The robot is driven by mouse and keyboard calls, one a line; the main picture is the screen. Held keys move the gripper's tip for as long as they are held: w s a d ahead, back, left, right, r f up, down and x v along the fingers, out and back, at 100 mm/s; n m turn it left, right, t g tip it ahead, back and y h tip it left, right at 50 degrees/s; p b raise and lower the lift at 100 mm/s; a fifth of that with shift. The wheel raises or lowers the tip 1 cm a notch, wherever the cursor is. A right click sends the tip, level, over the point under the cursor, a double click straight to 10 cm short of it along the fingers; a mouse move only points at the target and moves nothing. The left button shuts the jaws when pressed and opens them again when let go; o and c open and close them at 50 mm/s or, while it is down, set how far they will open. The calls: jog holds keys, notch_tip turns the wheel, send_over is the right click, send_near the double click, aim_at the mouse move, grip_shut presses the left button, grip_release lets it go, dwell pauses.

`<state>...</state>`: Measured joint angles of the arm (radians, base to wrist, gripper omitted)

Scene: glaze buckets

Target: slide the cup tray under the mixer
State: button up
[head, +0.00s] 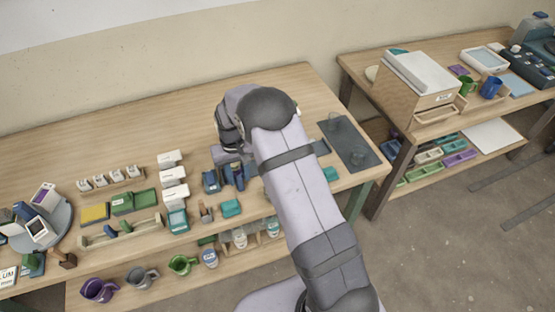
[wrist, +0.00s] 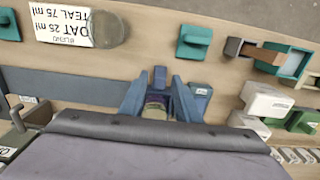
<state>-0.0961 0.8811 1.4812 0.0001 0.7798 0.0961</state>
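My gripper (wrist: 161,82) reaches down over the workbench, its two blue fingers also showing in the head view (head: 234,178). In the wrist view the fingertips flank a small dark blue knob (wrist: 160,75). Whether they press on it I cannot tell. A cup-like thing (wrist: 155,106) with purple and tan shows between the fingers, partly hidden. A slate-blue strip (wrist: 65,87), possibly the cup tray or its track, runs beside them; I cannot tell which. I cannot make out the mixer; my wrist and arm hide that part of the bench.
A blue block (head: 210,181) stands just left of the fingers. A teal block (head: 230,208), teal box (head: 176,221) and white boxes (head: 173,175) are close by. A label card (wrist: 60,22) lies at the wrist view's upper left. A dark plate (head: 358,152) lies at the bench's right end.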

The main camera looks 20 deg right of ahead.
jog(key=shift+r, duration=0.1)
notch_tip(320, 180, up, 7)
jog(key=p, duration=0.5)
dwell(0.4)
